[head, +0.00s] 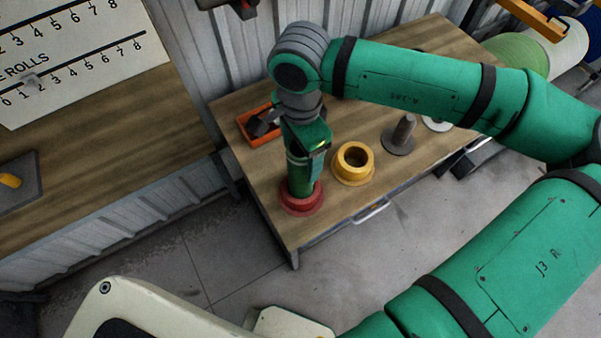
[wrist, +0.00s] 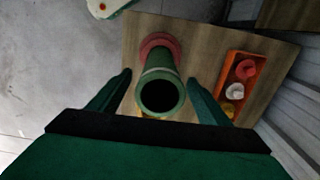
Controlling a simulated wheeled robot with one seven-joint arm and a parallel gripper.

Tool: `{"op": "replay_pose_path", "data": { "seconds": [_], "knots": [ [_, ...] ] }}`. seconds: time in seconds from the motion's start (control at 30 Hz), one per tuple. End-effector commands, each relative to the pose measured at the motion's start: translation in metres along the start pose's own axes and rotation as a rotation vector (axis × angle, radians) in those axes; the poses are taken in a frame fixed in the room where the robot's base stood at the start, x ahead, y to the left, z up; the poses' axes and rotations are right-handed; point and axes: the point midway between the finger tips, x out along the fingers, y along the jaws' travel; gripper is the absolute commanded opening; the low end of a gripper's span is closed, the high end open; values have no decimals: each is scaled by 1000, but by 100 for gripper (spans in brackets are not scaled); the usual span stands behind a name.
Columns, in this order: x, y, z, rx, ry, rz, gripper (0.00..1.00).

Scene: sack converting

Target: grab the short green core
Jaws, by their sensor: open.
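The green core (head: 300,181) is an upright hollow tube standing in a red flanged holder (head: 302,203) at the near left corner of the small wooden table. In the wrist view the core (wrist: 163,92) points its dark open end at the camera, and the red holder (wrist: 160,42) shows behind it. My gripper (head: 306,152) is above and around the upper part of the core in the head view. In the wrist view my gripper (wrist: 159,80) is open, one finger on each side of the core, with gaps visible on both sides.
A yellow ring-shaped holder (head: 353,176) stands right of the core, then a grey spindle on a disc (head: 402,137). An orange tray (wrist: 222,93) with small red and white items lies nearby. A corrugated wall (head: 210,50) runs behind the table (head: 262,183).

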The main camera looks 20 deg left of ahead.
Motion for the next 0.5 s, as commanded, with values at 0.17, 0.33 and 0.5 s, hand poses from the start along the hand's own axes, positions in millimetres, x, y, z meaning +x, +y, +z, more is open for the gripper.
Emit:
{"op": "replay_pose_path", "data": {
  "seconds": [0.17, 0.33, 0.5],
  "knots": [
    [20, 0, 0, 1, -1, 0, 71],
    [23, 0, 0, 0, 0, -1, 71],
    [23, 0, 0, -1, 0, -1, 59]
  ]
}}
